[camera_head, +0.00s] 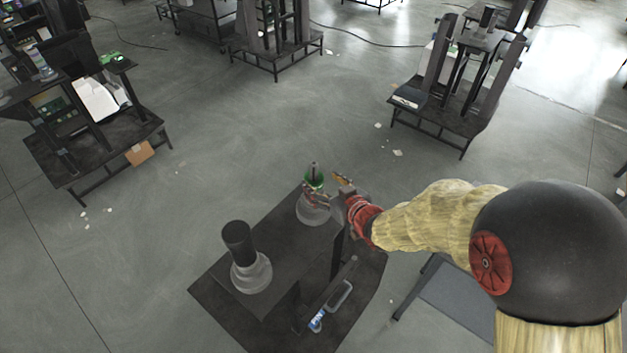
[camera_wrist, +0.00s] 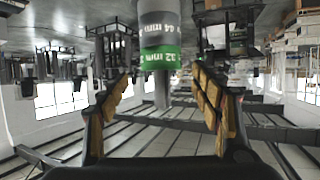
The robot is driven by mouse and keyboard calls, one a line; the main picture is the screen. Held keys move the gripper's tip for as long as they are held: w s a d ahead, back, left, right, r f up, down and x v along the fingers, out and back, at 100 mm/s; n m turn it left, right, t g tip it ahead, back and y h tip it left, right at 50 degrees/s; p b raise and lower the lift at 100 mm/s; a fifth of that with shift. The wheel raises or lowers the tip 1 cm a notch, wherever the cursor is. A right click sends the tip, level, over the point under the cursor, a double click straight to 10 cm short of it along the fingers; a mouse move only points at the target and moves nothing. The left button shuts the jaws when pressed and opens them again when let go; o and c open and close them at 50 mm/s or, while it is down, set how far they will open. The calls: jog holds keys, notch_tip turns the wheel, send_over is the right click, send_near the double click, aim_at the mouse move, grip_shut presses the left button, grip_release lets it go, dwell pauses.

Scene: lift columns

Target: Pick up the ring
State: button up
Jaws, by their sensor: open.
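A green ring (camera_head: 314,180) marked 32 mm sits around a thin post, above a wider grey ring (camera_head: 312,209), at the far end of a dark table (camera_head: 280,228). In the wrist view the green ring (camera_wrist: 161,57) and the grey ring (camera_wrist: 160,25) form a stepped stack at top centre. My gripper (camera_head: 326,190) is beside the stack, reaching in from the right. In the wrist view my gripper (camera_wrist: 161,85) has its orange-padded fingers wide apart, one on each side of the stack, with gaps and nothing held.
A black cylinder (camera_head: 238,241) stands on a grey base (camera_head: 251,273) at the table's near end. A lower shelf holds a handled item (camera_head: 331,304). Other equipment stands (camera_head: 455,85) are farther off. Open floor (camera_head: 200,190) lies left.

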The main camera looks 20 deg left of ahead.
aim_at(316, 179)
jog(key=x, duration=0.4)
jog(key=shift+s+a+f, duration=0.1)
jog(key=shift+f, duration=0.05)
jog(key=shift+c, duration=0.8)
jog(key=c, duration=1.1)
jog(key=shift+c, duration=0.7)
notch_tip(316, 179, up, 18)
jog(key=p, duration=0.3)
